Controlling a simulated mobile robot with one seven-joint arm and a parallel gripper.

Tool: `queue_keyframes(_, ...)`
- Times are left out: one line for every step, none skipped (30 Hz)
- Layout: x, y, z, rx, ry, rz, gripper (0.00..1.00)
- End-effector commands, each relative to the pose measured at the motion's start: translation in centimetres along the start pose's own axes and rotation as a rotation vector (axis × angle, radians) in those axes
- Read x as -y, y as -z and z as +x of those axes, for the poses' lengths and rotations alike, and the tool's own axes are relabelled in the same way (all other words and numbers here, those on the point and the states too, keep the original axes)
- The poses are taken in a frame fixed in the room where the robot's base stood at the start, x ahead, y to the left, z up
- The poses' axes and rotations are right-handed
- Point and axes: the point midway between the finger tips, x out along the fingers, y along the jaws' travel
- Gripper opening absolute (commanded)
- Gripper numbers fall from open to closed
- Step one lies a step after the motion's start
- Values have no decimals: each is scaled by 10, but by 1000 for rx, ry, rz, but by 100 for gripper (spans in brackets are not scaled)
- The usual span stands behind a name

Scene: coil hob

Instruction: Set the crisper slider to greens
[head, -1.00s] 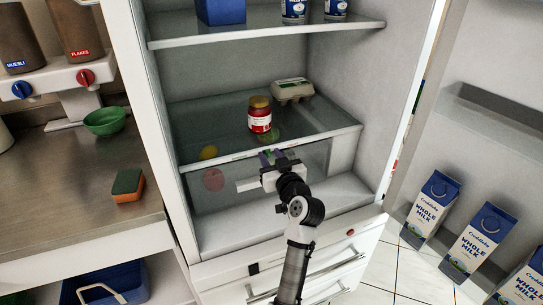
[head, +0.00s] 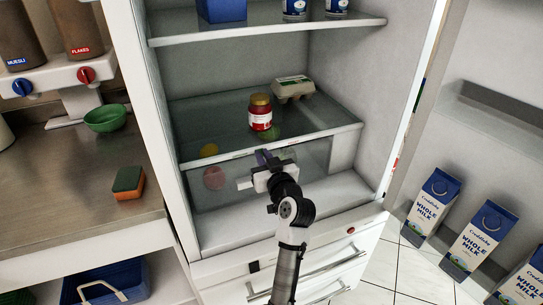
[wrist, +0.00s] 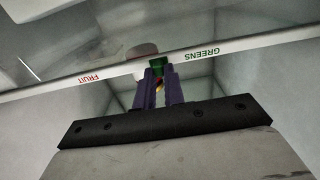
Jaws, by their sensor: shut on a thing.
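The crisper's front strip (head: 222,157) runs along the edge of the glass shelf in the fridge. In the wrist view its lettering is upside down, with the red FRUIT label (wrist: 89,77) on the left and the green GREENS label (wrist: 202,53) on the right. My gripper (head: 263,157) reaches the strip from the front. Its purple fingers (wrist: 160,76) are shut on the slider, whose small green part (wrist: 158,66) shows at the fingertips. The slider sits between the two labels, a little nearer GREENS. The fingers hide most of it.
A red jar (head: 260,118) and an egg carton (head: 292,89) stand on the glass shelf above. A yellow (head: 208,150) and a pink round item (head: 214,178) show in the crisper. The open door with milk cartons (head: 433,206) is at right.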

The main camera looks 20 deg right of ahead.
Motion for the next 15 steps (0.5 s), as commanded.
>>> queue_keyframes(8, 0, 0, 0, 4, -1, 0)
queue_keyframes(10, 0, 0, 0, 4, -1, 0)
queue_keyframes(11, 0, 0, -1, 3, 0, 0)
queue_keyframes(11, 0, 0, -1, 3, 0, 0)
queue_keyframes(11, 0, 0, -1, 4, 1, 0)
queue_keyframes(11, 0, 0, 0, 5, 1, 0)
queue_keyframes(11, 0, 0, 0, 5, 1, 0)
queue_keyframes(12, 0, 0, 0, 6, 1, 0)
queue_keyframes(12, 0, 0, 0, 6, 1, 0)
queue_keyframes(12, 0, 0, 0, 7, 1, 13)
queue_keyframes(12, 0, 0, 0, 7, 1, 17)
queue_keyframes(12, 0, 0, 0, 7, 1, 22)
queue_keyframes(12, 0, 0, 0, 7, 1, 26)
queue_keyframes(12, 0, 0, 0, 7, 1, 30)
queue_keyframes(11, 0, 0, 0, 6, 1, 33)
